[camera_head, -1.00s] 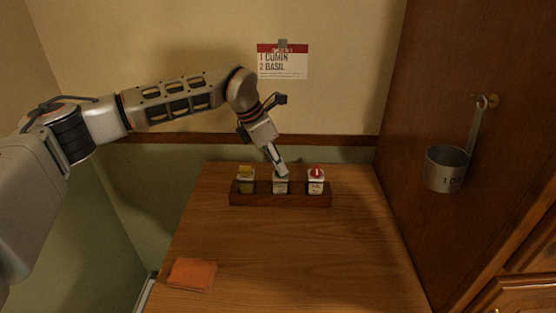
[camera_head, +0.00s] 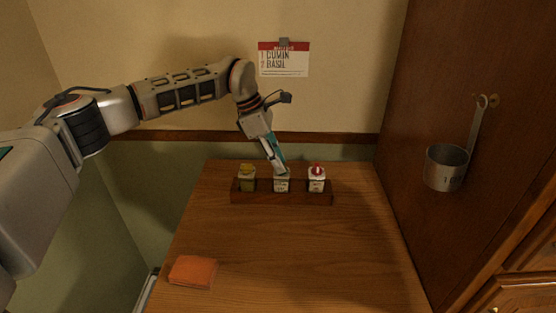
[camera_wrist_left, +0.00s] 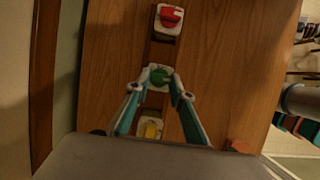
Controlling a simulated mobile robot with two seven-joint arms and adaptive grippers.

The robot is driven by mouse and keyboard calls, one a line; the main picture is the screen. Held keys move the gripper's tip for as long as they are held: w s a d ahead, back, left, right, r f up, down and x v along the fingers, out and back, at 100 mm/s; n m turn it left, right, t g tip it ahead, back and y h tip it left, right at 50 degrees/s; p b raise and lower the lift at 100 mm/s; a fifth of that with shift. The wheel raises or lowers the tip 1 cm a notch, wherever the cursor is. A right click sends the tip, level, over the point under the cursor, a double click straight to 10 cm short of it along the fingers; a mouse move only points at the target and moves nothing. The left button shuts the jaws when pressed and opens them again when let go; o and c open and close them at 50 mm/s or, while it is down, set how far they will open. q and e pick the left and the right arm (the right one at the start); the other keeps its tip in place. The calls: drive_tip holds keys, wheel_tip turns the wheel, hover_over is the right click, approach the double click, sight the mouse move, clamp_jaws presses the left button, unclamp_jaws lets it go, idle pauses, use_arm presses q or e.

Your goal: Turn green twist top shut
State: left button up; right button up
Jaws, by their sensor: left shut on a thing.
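The green twist top (camera_wrist_left: 158,77) sits on the middle spice jar, between the fingertips of my left gripper (camera_wrist_left: 159,78) in the left wrist view. My left gripper is shut on it from above. In the head view the left gripper (camera_head: 279,172) reaches down to the middle jar (camera_head: 281,186) and hides its top. The jar stands upright in a dark wooden rack (camera_head: 282,199). The right gripper is not in view.
A jar with a yellow top (camera_head: 247,170) stands left in the rack and one with a red top (camera_head: 317,170) right. An orange sponge-like block (camera_head: 193,271) lies at the front left. A metal cup (camera_head: 446,168) hangs on the right. The counter's middle is clear.

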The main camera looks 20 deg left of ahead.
use_arm(q)
drive_tip(key=o, duration=1.1)
drive_tip(key=shift+o, duration=0.2)
drive_tip(key=v, duration=1.2)
drive_tip(key=shift+f, duration=0.1)
